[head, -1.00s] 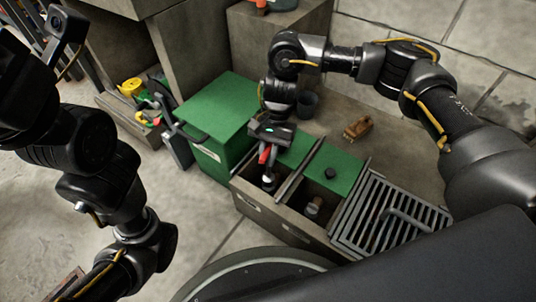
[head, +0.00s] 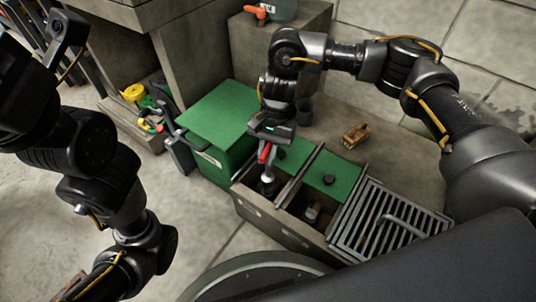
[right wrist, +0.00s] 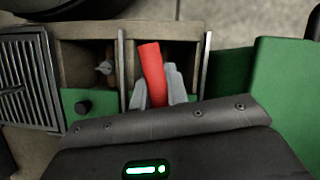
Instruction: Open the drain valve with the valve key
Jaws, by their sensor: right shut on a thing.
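The valve key has a red handle (head: 264,153), and a silvery part (head: 267,171) shows below it. My right gripper (head: 268,142) is shut on the red handle, above the left compartment of the concrete pit box (head: 283,232). In the right wrist view the red handle (right wrist: 152,68) stands between the two grey fingers, tilted a little. A dark round piece (head: 267,188) sits in that compartment under the key. I cannot tell whether they touch. The right compartment holds a grey fitting (head: 313,211), which also shows in the right wrist view (right wrist: 104,68). My left gripper is not visible.
A metal grate (head: 388,222) lies right of the pit box. Green lids (head: 338,172) cover the back of the compartments, with a metal bar between them. A green bin (head: 222,120) stands to the left. A small brown object (head: 356,135) and a dark cup lie behind.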

